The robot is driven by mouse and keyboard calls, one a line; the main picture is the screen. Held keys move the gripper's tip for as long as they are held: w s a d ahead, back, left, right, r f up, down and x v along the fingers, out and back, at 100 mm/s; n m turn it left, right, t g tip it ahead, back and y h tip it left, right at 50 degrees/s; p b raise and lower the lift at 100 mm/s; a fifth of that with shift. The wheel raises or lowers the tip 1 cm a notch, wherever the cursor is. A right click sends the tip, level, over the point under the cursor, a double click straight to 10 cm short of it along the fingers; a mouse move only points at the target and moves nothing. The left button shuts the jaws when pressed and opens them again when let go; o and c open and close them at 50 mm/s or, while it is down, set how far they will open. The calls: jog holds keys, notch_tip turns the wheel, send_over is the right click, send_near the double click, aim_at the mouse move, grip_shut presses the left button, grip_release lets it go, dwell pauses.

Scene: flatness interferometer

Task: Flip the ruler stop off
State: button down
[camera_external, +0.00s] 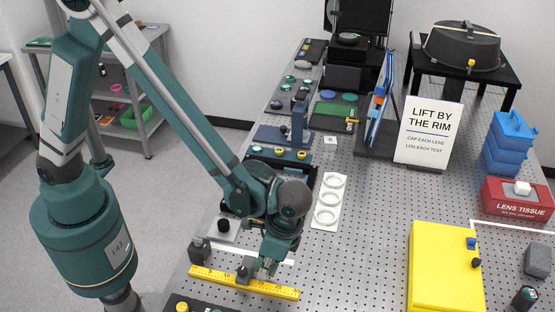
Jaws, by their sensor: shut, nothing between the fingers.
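The yellow ruler (215,280) lies on the perforated table near the front, left of centre. A small dark grey block (243,271), which looks like the ruler stop, sits at the middle of the ruler. My gripper (262,273) is shut with nothing in it, pointing down just right of this block and close to the ruler. I cannot tell whether the fingertips touch the block. The arm's wrist hides part of the table behind it.
A yellow box (445,268) stands to the right, with free perforated table between. A white sign (428,132) stands farther back.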

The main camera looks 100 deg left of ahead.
aim_at(248, 268)
jog(key=s+b, duration=0.1)
jog(key=s, duration=0.7)
jog(key=shift+s+b, duration=0.3)
jog(key=shift+s, duration=0.2)
jog(key=shift+f, duration=0.1)
jog(key=shift+w, duration=0.7)
jog(key=w+b, duration=0.1)
jog(key=w, duration=0.2)
jog(key=v, duration=1)
jog(key=shift+w, duration=0.1)
